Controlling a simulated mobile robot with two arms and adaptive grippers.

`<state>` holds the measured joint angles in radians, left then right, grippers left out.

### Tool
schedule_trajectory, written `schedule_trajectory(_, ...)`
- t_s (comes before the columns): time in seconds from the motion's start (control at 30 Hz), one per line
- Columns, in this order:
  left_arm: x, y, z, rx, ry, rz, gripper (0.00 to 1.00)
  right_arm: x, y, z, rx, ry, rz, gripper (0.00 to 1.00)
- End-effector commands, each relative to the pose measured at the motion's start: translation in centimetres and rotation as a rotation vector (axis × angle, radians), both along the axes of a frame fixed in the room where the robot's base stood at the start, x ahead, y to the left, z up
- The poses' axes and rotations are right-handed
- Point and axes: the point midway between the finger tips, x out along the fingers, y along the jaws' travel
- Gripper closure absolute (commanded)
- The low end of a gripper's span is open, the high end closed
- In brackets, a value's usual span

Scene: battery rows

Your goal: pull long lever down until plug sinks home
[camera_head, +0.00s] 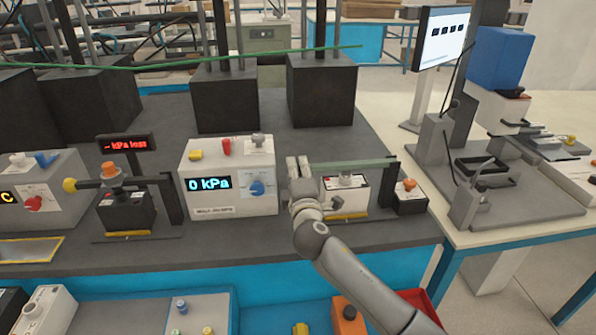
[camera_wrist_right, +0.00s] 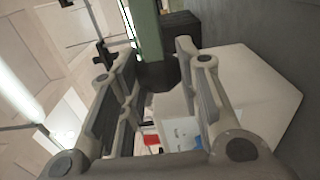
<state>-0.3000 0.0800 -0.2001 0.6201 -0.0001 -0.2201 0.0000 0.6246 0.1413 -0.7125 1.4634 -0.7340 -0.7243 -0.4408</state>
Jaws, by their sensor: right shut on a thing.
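The long lever is a green bar (camera_head: 355,165) that runs roughly level from a dark upright post (camera_head: 389,183) on the right to my right gripper (camera_head: 298,168). My right gripper is shut on the lever's left end. In the right wrist view the green bar (camera_wrist_right: 147,30) runs to a dark end piece (camera_wrist_right: 160,76) between the fingers (camera_wrist_right: 152,92). A white and black battery box (camera_head: 349,196) stands under the bar. A grey plug piece with a little red (camera_head: 346,180) sits at its top; how deep it sits is unclear. My left gripper is not in view.
A white box reading 0 kPa (camera_head: 229,178) stands close left of my right gripper. A small box with an orange knob (camera_head: 410,186) stands right of the post.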

Motion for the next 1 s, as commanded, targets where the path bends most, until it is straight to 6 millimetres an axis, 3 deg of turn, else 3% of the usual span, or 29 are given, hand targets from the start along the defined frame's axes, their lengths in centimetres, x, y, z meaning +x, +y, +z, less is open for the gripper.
schedule_trajectory(0.2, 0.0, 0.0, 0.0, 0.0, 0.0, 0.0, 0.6, -0.1, 0.0, -0.8, -0.009, 0.013, 0.0, 1.0)
schedule_trajectory(0.23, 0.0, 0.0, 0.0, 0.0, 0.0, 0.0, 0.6, -0.1, 0.0, -0.8, -0.009, 0.013, 0.0, 0.67)
schedule_trajectory(0.4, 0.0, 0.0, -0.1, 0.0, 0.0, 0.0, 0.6, -0.1, 0.0, -0.8, -0.007, 0.013, 0.0, 0.46)
schedule_trajectory(0.77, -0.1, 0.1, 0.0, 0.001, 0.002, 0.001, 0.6, -0.3, 0.0, -0.5, -0.004, 0.007, 0.0, 0.46)
schedule_trajectory(1.0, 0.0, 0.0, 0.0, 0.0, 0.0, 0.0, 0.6, -2.8, -0.1, -0.5, -0.003, 0.007, 0.001, 0.46)
